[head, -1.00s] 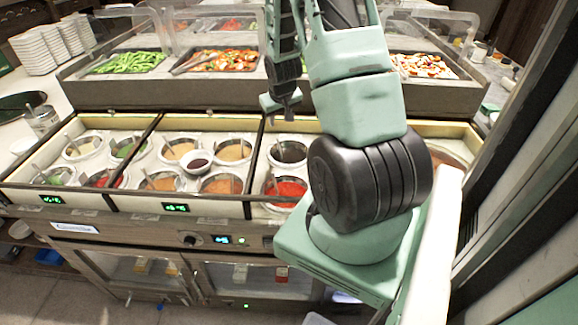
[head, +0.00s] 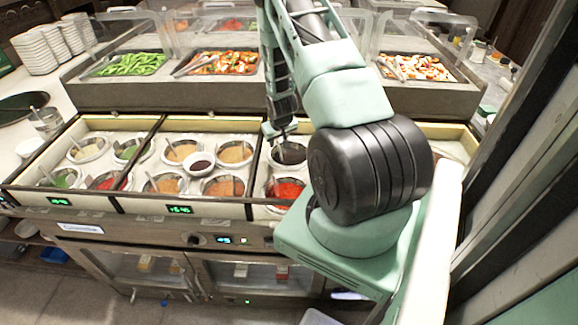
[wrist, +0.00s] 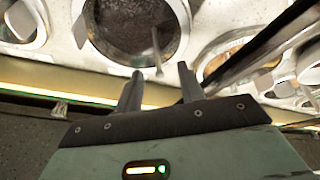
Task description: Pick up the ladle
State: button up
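In the wrist view a thin metal ladle (wrist: 157,46) leans out of a round well of dark sauce (wrist: 118,28), its handle end at the near rim. My gripper (wrist: 160,72) is open and empty, its two dark fingers apart. The handle end lies just beyond the fingertips, between them in the picture; I cannot tell the exact gap in depth. The ladle's bowl is hidden in the sauce.
A well of red sauce (head: 287,189) lies just in front of the dark one. A metal divider (head: 252,165) runs to the left, with several more sauce wells beyond it. A raised food shelf (head: 180,95) stands behind. My arm covers the counter's right part.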

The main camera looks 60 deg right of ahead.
aim_at(278, 143)
jog(key=shift+p+x, duration=0.6)
jog(key=shift+x, duration=1.15)
grip_shut()
jog(key=shift+r, duration=0.1)
notch_tip(278, 143, up, 10)
jog(key=b, duration=0.3)
